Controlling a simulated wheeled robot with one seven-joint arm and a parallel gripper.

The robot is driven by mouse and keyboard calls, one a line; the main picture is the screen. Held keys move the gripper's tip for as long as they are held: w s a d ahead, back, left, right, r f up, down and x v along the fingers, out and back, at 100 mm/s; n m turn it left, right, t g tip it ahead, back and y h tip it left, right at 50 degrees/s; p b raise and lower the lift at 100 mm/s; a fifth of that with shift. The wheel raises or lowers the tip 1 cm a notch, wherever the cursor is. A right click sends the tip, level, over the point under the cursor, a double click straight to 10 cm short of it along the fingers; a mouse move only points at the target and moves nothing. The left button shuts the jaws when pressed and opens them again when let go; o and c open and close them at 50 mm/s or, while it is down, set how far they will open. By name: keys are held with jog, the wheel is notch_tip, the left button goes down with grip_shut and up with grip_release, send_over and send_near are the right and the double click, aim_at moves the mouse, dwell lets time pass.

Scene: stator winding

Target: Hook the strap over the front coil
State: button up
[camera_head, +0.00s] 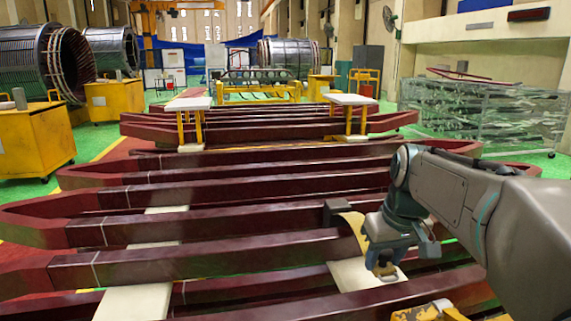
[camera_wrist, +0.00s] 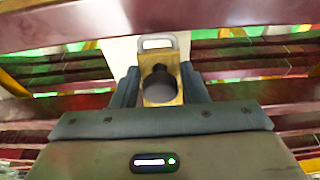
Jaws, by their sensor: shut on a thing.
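The coils are long dark-red bars lying across the scene; the front coil (camera_head: 290,302) is the nearest long bar at the bottom of the head view. A bar also crosses the top of the wrist view (camera_wrist: 90,22). I cannot tell whether that end touches the bar. My gripper (camera_head: 384,268) is low among the bars. In the wrist view my gripper (camera_wrist: 158,90) is shut on a yellow strap part with a pale loop and a dark round piece.
Pale support boards (camera_head: 135,301) lie under the bars. Two small white-topped stands (camera_head: 188,103) rise among the farther coils. Yellow cabinets (camera_head: 35,140) and large stators (camera_head: 45,60) stand at the left. A rack of metal parts (camera_head: 485,108) is at the right. Bars surround my gripper closely.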

jog(key=shift+s, duration=0.2)
jog(key=shift+s+d+b, duration=0.2)
jog(key=shift+s, duration=0.8)
jog(key=shift+s+d+b, duration=0.25)
jog(key=shift+s, duration=0.8)
jog(key=shift+s+d+b, duration=0.2)
jog(key=shift+s, duration=0.8)
jog(key=o, duration=0.6)
jog(key=shift+s, duration=0.25)
jog(key=shift+c, duration=0.2)
jog(key=o, duration=1.3)
jog(key=shift+w, duration=0.1)
jog(key=shift+c, duration=0.2)
notch_tip(320, 180, up, 7)
jog(key=p, duration=0.5)
jog(key=shift+p, duration=0.3)
